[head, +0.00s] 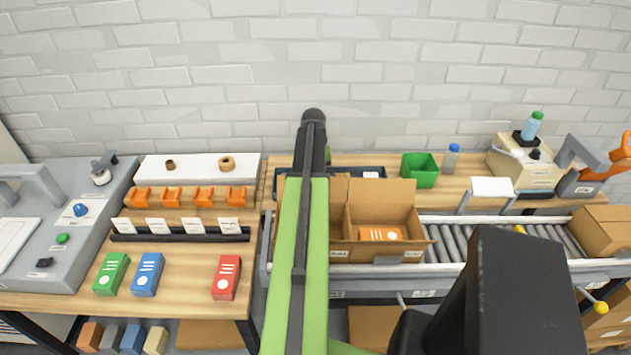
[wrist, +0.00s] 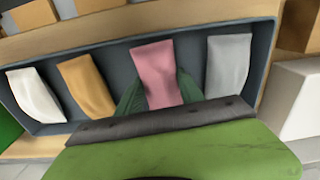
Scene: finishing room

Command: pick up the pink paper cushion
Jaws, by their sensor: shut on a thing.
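The pink paper cushion (wrist: 156,72) stands in a dark tray (wrist: 112,56) in the wrist view, between a tan cushion (wrist: 86,86) and a grey cushion (wrist: 228,66). My gripper (wrist: 158,90) has its green fingers on both sides of the pink cushion and is shut on it. The cushion's lower end is hidden behind the dark bar of my gripper. In the head view my arm covers the gripper and the cushion; part of the dark tray (head: 346,172) shows behind the open box.
A white cushion (wrist: 35,95) is at the tray's left end. In the head view an open cardboard box (head: 410,222) with an orange packet (head: 380,234) stands on the roller conveyor (head: 455,240). A green bin (head: 420,170) stands right of the tray. A brick wall is behind.

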